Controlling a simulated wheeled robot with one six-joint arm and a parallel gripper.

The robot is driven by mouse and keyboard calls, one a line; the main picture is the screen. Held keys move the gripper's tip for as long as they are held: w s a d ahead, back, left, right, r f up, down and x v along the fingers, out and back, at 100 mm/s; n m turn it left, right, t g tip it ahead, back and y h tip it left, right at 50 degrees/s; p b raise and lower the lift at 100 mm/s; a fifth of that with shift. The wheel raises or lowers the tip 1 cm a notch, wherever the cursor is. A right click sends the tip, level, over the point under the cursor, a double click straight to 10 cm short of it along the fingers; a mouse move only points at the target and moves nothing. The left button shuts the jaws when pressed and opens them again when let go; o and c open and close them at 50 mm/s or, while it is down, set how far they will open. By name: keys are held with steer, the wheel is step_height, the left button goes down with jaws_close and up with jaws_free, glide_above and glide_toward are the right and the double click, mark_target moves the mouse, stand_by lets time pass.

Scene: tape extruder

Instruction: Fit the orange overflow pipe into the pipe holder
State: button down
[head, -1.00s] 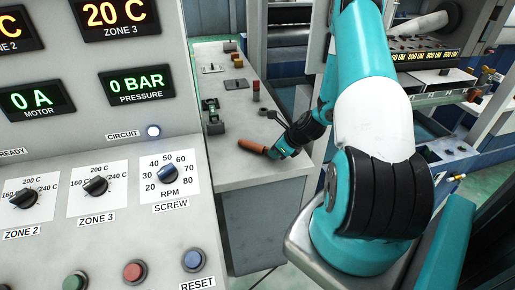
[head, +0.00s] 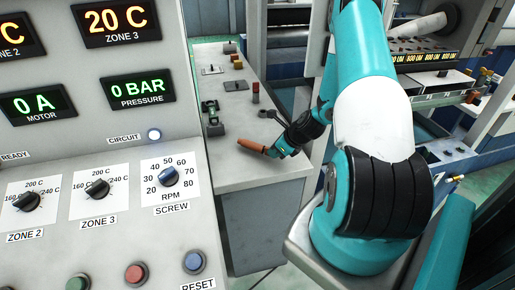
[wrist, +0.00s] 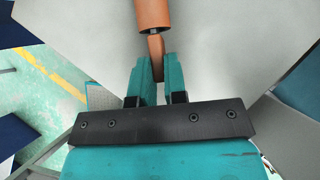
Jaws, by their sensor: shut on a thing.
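The orange pipe (head: 252,146) is held out to the left of my gripper (head: 278,152), above the grey bench top. In the wrist view, the pipe (wrist: 153,14) points away from me and narrows at a dark neck. Its near end sits between the teal jaws of my gripper (wrist: 158,75), which are shut on it. A small dark ring-like fixture (head: 270,113) stands on the bench behind the gripper, partly beside my arm. I cannot tell whether it is the pipe holder. The pipe is apart from it.
The grey bench (head: 232,178) is clear around the pipe. A green and dark device (head: 211,112) stands at its left side, and a red-topped post (head: 255,92) stands further back. A large control panel (head: 105,160) fills the left. A machine with orange displays (head: 430,57) is at the right.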

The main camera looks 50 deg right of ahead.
steer(key=shift+r+p, duration=1.9)
steer(key=shift+r, duration=0.55)
